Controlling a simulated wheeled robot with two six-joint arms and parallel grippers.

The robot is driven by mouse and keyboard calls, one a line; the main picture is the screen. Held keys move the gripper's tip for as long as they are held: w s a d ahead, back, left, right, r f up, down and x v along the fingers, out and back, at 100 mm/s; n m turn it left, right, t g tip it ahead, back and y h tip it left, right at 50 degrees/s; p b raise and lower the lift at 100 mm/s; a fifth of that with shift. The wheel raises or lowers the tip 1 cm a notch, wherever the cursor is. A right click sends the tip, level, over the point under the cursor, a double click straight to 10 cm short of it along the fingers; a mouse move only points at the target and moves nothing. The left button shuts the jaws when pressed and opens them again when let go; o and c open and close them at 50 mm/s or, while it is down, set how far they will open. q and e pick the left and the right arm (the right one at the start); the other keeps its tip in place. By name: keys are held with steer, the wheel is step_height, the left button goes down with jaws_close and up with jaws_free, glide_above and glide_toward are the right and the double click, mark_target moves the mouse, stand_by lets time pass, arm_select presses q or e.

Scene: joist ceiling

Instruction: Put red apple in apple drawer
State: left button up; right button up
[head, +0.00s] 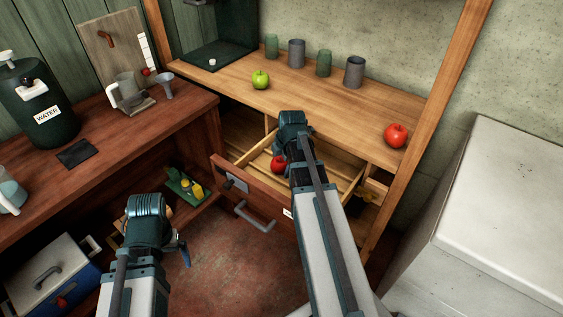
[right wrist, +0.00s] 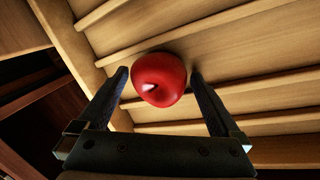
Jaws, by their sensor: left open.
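A red apple (head: 278,164) lies inside the open drawer (head: 250,193), which is pulled out below the wooden counter. It also shows in the right wrist view (right wrist: 160,80), resting on the slatted drawer bottom. My right gripper (right wrist: 158,77) is open, with one finger on each side of this apple and a small gap at both sides. In the head view my right arm hides its fingers and part of the drawer. Another red apple (head: 395,135) sits on the right end of the counter. My left gripper (head: 182,250) is open and empty, low over the floor at left.
A green apple (head: 260,80) and several cups (head: 296,53) stand on the wooden counter (head: 330,110). A dark red desk (head: 100,150) at left holds a water jug (head: 40,105) and a mug (head: 128,92). A white cabinet (head: 500,210) stands at right.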

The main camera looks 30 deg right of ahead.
steer(key=p+v, duration=1.2)
steer(key=shift+r, duration=0.2)
steer(key=shift+f, duration=0.2)
steer(key=b+x, duration=1.2)
steer(key=shift+r, duration=0.2)
stand_by(0.4)
